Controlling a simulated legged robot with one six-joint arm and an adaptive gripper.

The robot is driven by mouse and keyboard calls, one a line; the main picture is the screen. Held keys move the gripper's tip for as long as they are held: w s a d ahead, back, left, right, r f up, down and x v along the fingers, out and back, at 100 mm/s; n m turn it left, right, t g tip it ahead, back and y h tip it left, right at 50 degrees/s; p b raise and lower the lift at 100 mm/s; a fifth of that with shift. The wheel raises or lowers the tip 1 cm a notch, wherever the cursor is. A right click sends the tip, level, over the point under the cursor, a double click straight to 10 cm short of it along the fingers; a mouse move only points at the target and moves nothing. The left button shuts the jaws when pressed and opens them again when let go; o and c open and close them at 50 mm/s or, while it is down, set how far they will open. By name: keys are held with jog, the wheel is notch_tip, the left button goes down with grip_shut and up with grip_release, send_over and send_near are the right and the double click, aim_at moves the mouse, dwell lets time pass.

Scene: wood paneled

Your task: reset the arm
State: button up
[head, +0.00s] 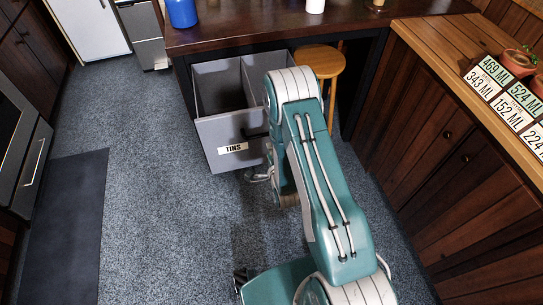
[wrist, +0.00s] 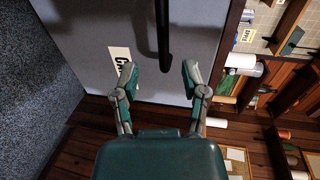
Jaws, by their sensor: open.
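My gripper (wrist: 158,82) is open, its two fingers spread apart in the wrist view with nothing between the tips but the grey panel behind. A grey drawer front (wrist: 85,25) fills much of that view. A black bar handle (wrist: 163,40) on it reaches down toward the gap between the fingers; I cannot tell if it touches. A white label (wrist: 119,62) there is partly hidden by the left finger. In the head view my teal arm reaches forward, covering part of a pulled-out grey drawer box (head: 222,88) with a front labelled TINS (head: 233,149).
A dark counter (head: 240,30) stands above the drawers, with a blue container (head: 182,13) on it. A wooden stool (head: 320,62) is right of the drawers. Wooden cabinets (head: 440,150) line the right. Carpet (head: 150,190) is clear at left, beside a dark mat (head: 65,225).

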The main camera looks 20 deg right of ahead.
jog(key=shift+v, duration=1.2)
jog(key=w+r+n+g, duration=0.2)
jog(key=w+r+n, duration=0.25)
jog(key=r, duration=0.75)
jog(key=s+r+n+g, duration=0.3)
jog(key=s+r+n, duration=0.15)
jog(key=r, duration=0.65)
jog(key=s+r+n+g, duration=0.2)
jog(key=s+r+n, duration=0.2)
jog(key=s, duration=0.8)
jog(key=s+r+n+g, duration=0.3)
jog(key=s+r+n, duration=0.2)
jog(key=s+r, duration=0.4)
jog(key=s, duration=0.4)
jog(key=shift+d+r, duration=0.15)
jog(key=shift+r, duration=0.1)
